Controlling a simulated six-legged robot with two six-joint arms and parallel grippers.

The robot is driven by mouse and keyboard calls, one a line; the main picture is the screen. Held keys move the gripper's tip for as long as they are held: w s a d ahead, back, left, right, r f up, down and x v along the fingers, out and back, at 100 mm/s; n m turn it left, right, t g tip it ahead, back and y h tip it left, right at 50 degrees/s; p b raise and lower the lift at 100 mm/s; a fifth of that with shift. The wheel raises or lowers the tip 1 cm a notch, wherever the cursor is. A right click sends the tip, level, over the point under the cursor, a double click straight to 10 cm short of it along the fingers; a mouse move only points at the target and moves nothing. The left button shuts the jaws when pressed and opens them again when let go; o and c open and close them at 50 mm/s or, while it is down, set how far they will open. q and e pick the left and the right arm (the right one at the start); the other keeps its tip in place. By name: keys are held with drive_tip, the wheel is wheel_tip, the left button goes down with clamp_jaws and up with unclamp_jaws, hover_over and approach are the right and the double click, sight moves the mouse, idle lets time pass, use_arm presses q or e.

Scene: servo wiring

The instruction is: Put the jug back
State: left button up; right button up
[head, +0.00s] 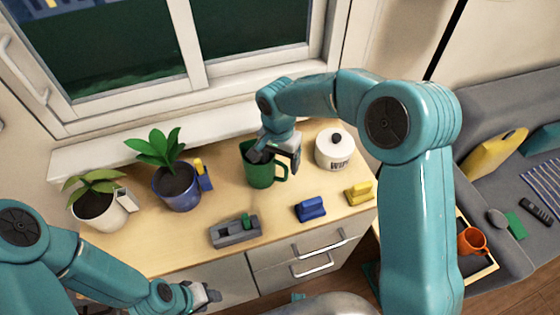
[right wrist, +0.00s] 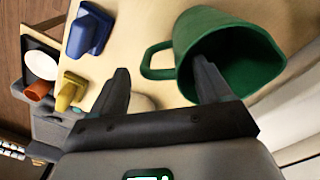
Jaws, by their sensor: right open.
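The green jug (head: 257,178) stands upright on the wooden counter below the window, its handle toward the right. In the right wrist view the jug (right wrist: 262,68) shows its open mouth and its handle. My right gripper (head: 273,155) is open at the jug's rim. In the right wrist view the handle lies between the fingers of this gripper (right wrist: 162,80). One finger overlaps the jug's mouth; I cannot tell how deep it is. The other is outside, beyond the handle. My left gripper (head: 207,296) is low, in front of the counter, away from the jug; its jaws are unclear.
A white wipes canister (head: 335,150) stands right of the jug. A blue potted plant (head: 177,190) and a white potted plant (head: 98,209) stand left. A tape dispenser (head: 235,232), blue block (head: 310,209) and yellow block (head: 360,193) lie in front. An orange mug (head: 472,241) is right.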

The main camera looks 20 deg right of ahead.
wheel_tip(320, 180, up, 11)
idle(0.3)
drive_tip(key=shift+a, duration=0.1)
idle(0.4)
